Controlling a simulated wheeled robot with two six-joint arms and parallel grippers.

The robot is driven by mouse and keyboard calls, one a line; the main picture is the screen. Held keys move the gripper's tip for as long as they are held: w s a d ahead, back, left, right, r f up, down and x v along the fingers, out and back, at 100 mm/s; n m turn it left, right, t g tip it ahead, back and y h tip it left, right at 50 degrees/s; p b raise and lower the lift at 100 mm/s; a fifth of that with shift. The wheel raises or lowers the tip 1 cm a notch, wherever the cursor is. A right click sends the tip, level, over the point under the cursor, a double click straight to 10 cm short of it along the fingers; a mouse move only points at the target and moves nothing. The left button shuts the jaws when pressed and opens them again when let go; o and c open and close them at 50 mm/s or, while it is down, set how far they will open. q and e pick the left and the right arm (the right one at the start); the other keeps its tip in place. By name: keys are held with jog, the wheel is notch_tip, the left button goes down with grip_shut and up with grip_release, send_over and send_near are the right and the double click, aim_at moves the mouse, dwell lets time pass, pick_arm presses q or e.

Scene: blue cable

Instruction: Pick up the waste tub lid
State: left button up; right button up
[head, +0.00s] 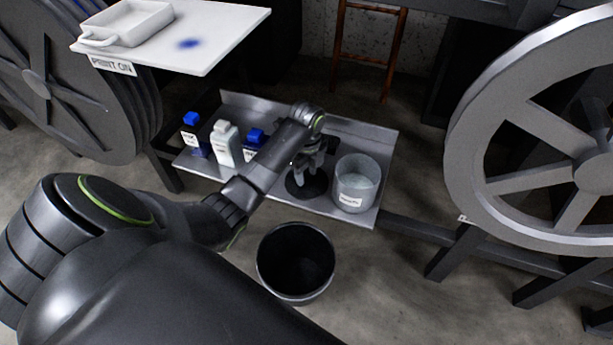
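A dark round disc (309,188), which looks like the waste tub lid, lies on the metal shelf (361,216) near its front edge. My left gripper (308,168) points down right over the disc and hides its middle. The fingertips are small and dark there, so I cannot tell whether they are open, or shut on a knob of the disc. A black open tub (296,262), likely the waste tub, stands on the floor in front of the shelf. Its top is uncovered. My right gripper is not in view.
A translucent container (357,183) stands close to the right of the disc. Left are a white bottle (227,144), a blue-capped bottle (194,135) and another blue-capped one (255,141). A large wheel (545,130) stands right. A white table (215,30) is at upper left.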

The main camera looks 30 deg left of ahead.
pick_arm(q)
grip_shut()
jog(key=shift+r, duration=0.2)
